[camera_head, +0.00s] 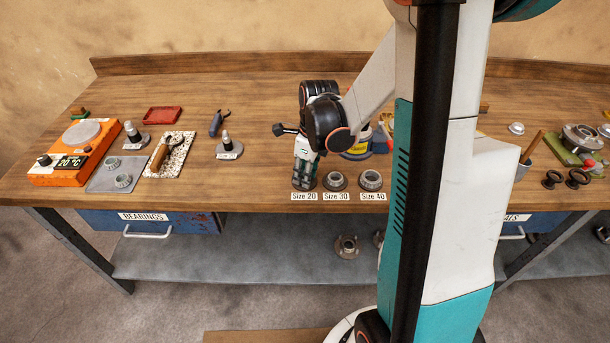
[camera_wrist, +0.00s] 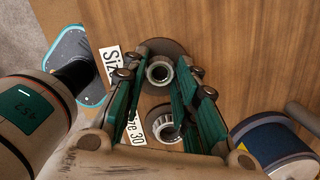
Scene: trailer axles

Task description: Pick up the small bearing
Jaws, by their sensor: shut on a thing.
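The small bearing (camera_wrist: 159,72) is a grey metal ring between my gripper's fingers in the wrist view, over a dark round base beside a partly hidden label. My gripper (camera_head: 304,183) points down at the "Size 20" label (camera_head: 304,197) in the head view and hides that bearing there. Its green fingers (camera_wrist: 161,68) are shut on the bearing's sides. The bearing still appears to be at its base; I cannot tell any gap. The Size 30 bearing (camera_head: 335,179) and the Size 40 bearing (camera_head: 372,178) stand to the right, each above its label.
On the left are an orange heater (camera_head: 75,155) reading 20 °C, a grey mat (camera_head: 105,184) with two bearings, and a red tray (camera_head: 163,115). A container (camera_head: 357,148) stands behind the labelled bearings. My arm hides part of the right side of the bench.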

